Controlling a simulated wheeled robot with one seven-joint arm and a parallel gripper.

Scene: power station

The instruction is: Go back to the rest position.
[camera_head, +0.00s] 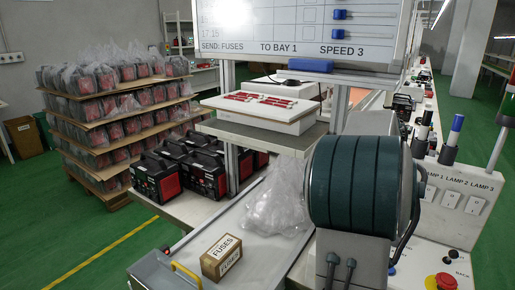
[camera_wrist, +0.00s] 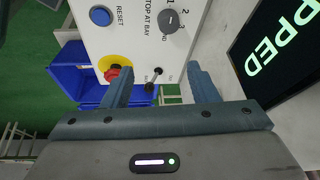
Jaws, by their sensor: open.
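My gripper (camera_wrist: 160,80) shows in the wrist view with its two blue-grey fingers apart and nothing held between them. It faces a white control panel (camera_wrist: 135,35). A small toggle lever (camera_wrist: 153,82) appears between the fingertips, and a red stop button (camera_wrist: 113,72) on a yellow disc is by the left fingertip. A blue RESET button (camera_wrist: 100,16) and a grey selector knob (camera_wrist: 172,20) are farther up. I cannot tell whether the fingers touch the panel. The gripper cannot be made out in the head view.
A dark screen (camera_wrist: 275,45) and a blue bin (camera_wrist: 62,85) flank the panel. In the head view, a FUSES box (camera_head: 221,258) and a clear plastic bag (camera_head: 275,200) lie on the conveyor. Lamp switches (camera_head: 452,199) stand at right. Green floor (camera_head: 60,235) is open at left.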

